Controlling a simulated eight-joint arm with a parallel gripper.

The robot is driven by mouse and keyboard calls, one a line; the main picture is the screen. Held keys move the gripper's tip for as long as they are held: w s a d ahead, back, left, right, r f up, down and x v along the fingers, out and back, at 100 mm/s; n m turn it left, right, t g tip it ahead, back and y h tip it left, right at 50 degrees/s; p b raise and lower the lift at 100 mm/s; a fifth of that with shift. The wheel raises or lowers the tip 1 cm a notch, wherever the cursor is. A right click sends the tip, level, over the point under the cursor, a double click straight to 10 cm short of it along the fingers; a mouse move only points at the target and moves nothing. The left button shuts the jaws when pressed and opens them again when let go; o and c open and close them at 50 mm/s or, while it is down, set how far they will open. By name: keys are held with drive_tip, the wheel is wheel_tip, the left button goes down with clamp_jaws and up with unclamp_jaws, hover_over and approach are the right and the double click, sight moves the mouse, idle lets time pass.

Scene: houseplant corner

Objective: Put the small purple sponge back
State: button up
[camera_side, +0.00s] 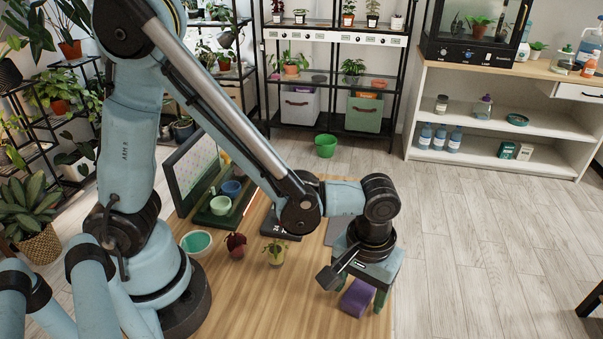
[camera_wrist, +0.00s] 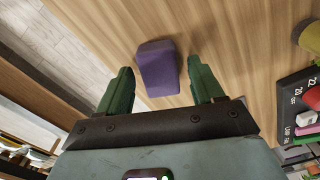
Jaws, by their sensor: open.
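The small purple sponge (camera_side: 357,297) lies on the wooden table near its front right edge. In the wrist view the sponge (camera_wrist: 157,68) is a purple block on the bare wood, ahead of and between my green fingers. My gripper (camera_side: 361,297) points down over it, with the fingers on either side of the sponge. It is open in the wrist view too (camera_wrist: 159,66), with a visible gap between each finger and the sponge. Whether the fingertips reach down to the sponge's height is hard to tell.
Left of my gripper are a red-leaved potted plant (camera_side: 236,245), another small potted plant (camera_side: 275,253), a white bowl with teal inside (camera_side: 185,242) and a green tray (camera_side: 207,219) with bowls. A dark marked pad (camera_wrist: 297,108) lies nearby. The front middle of the table is clear.

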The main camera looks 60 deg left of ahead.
sight(359, 291)
wheel_tip(359, 291, up, 12)
drive_tip(key=a+r+m+t, duration=0.1)
drive_tip(key=a+m+t, duration=0.3)
drive_tip(key=a, duration=1.2)
drive_tip(key=t, duration=0.3)
drive_tip(key=shift+w+a+m, duration=0.2)
drive_tip(key=shift+a+m, duration=0.1)
